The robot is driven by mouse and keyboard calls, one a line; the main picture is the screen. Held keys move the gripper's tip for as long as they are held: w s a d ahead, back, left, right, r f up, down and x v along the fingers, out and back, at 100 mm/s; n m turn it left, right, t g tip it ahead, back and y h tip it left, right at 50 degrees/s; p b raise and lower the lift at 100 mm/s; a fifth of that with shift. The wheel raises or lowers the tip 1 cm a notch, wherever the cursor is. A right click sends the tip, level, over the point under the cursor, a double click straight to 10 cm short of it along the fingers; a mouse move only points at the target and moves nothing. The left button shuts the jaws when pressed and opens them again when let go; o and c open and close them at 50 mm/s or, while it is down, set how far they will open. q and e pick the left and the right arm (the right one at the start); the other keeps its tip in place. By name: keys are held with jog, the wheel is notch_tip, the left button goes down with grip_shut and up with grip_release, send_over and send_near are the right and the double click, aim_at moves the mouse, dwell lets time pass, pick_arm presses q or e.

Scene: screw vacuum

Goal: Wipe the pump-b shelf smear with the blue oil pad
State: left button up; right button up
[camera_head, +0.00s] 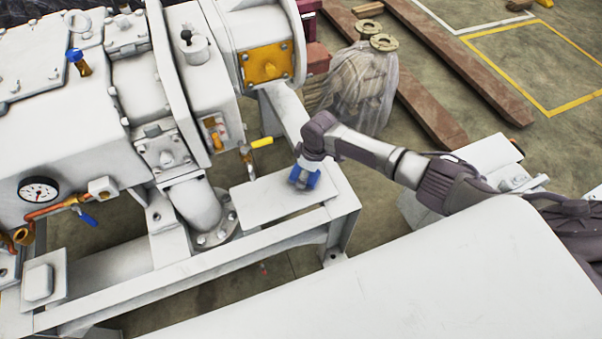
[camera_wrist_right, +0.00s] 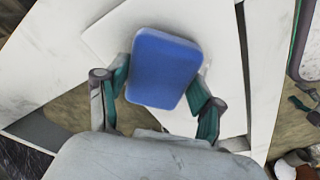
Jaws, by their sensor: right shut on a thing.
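The blue oil pad (camera_wrist_right: 163,68) is held between the fingers of my right gripper (camera_wrist_right: 160,90) in the right wrist view. In the head view my right arm reaches in from the right, and the pad (camera_head: 304,178) is at or just above the white shelf plate (camera_head: 262,204) on the pump frame. I cannot tell whether it touches the plate. No smear is clearly visible on the plate; the pad and gripper hide part of it. My left gripper is not in view.
The white pump body (camera_head: 110,100) stands left of the plate. A yellow-handled valve (camera_head: 262,142) sits just behind the plate. A pressure gauge (camera_head: 39,190) is at far left. A wrapped bundle (camera_head: 362,90) and wooden beams (camera_head: 430,110) lie on the floor behind.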

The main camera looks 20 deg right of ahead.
aim_at(319, 169)
jog(key=shift+d+f, duration=0.1)
jog(key=shift+d, duration=2.85)
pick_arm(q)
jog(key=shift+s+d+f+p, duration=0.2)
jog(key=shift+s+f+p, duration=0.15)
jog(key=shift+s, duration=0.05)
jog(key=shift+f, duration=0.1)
pick_arm(e)
jog(key=shift+a, duration=0.15)
